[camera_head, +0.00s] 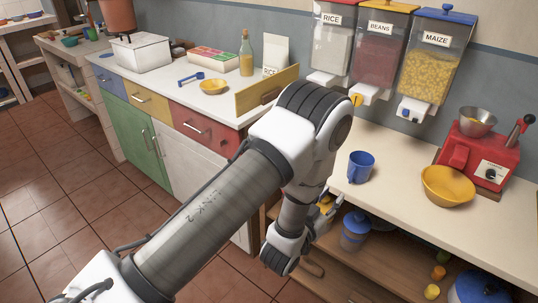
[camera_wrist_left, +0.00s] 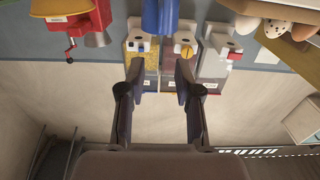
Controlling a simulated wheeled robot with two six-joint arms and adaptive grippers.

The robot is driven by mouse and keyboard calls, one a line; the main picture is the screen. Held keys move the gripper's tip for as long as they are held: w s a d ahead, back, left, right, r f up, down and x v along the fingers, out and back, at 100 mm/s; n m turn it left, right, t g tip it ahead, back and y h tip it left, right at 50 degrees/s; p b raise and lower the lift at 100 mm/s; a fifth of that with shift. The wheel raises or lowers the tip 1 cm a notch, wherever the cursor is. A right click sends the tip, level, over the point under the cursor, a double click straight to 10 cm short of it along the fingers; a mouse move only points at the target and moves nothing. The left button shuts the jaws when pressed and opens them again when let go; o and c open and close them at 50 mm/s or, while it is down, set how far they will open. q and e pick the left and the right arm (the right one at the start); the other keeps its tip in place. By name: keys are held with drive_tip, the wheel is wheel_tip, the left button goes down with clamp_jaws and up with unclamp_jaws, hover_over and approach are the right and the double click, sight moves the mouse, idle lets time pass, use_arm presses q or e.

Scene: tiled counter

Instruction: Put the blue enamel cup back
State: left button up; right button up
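The blue enamel cup (camera_head: 360,167) stands upright on the pale counter, in front of the dispensers. In the left wrist view the blue cup (camera_wrist_left: 160,15) is cut off by the top edge, beyond my fingertips. My left gripper (camera_wrist_left: 161,68) is open, with nothing between its two fingers. In the head view my left arm bends down at the counter's front edge, and the wrist largely hides the fingers. The gripper is short of the cup and apart from it. My right gripper is in neither view.
Rice, beans and maize dispensers (camera_head: 429,65) hang on the wall behind the cup. A yellow bowl (camera_head: 447,187) and a red machine (camera_head: 477,152) stand to its right. A shelf below holds a blue-lidded jar (camera_head: 355,232). A wooden board (camera_head: 268,92) stands left.

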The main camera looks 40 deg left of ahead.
use_arm(q)
drive_tip(key=s+a+f+g, duration=0.2)
drive_tip(key=s+f+g, duration=0.4)
drive_tip(key=s+f, duration=0.3)
drive_tip(key=s+a+f+g, duration=0.2)
drive_tip(key=s+f+g, duration=0.3)
drive_tip(key=s+f, duration=0.4)
drive_tip(key=s+f+g, duration=0.2)
drive_tip(key=s+g, duration=0.1)
drive_tip(key=s, duration=0.4)
drive_tip(key=s+f+g, duration=0.3)
drive_tip(key=s+g, duration=0.1)
drive_tip(key=s, duration=0.3)
drive_tip(key=shift+s+n, duration=0.35)
drive_tip(key=shift+n, duration=0.05)
